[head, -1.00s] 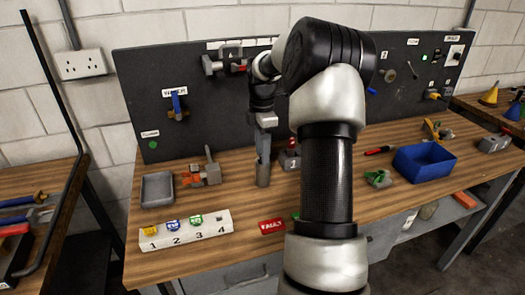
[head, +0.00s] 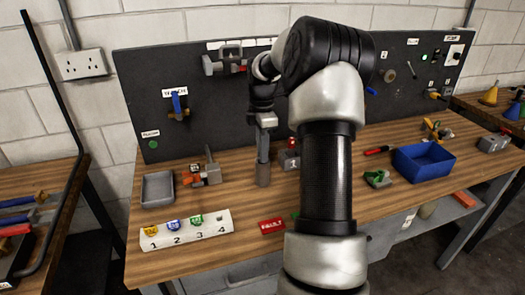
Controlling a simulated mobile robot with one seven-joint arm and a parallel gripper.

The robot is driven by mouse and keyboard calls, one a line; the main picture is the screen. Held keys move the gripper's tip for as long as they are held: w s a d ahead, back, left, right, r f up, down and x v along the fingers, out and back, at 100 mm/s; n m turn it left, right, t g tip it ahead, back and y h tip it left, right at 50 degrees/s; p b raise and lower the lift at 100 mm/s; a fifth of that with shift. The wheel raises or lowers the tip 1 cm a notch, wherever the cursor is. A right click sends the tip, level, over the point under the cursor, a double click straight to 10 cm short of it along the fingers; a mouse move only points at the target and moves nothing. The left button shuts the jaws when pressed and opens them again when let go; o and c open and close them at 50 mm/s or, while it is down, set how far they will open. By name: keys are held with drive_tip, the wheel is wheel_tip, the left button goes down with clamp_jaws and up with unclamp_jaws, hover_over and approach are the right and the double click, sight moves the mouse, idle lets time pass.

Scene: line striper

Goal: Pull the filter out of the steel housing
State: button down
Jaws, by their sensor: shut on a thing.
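The steel housing (head: 263,175) is a small grey upright cylinder on the wooden bench, left of my arm. My gripper (head: 263,151) points straight down just above it, with its fingers at the housing's top. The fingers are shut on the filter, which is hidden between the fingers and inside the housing. I cannot tell how far the filter sits inside.
A grey tray (head: 158,188) and an orange and grey clamp (head: 203,174) lie to the left. A white numbered block (head: 187,231) and a red tag (head: 272,225) lie in front. A blue bin (head: 424,162) stands to the right. The dark tool panel (head: 205,122) rises behind.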

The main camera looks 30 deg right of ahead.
drive_tip(key=shift+r+p, duration=0.7)
wheel_tip(320, 180, up, 11)
drive_tip(key=p, duration=0.9)
drive_tip(key=shift+f, duration=0.2)
idle(0.8)
drive_tip(key=shift+a, duration=0.1)
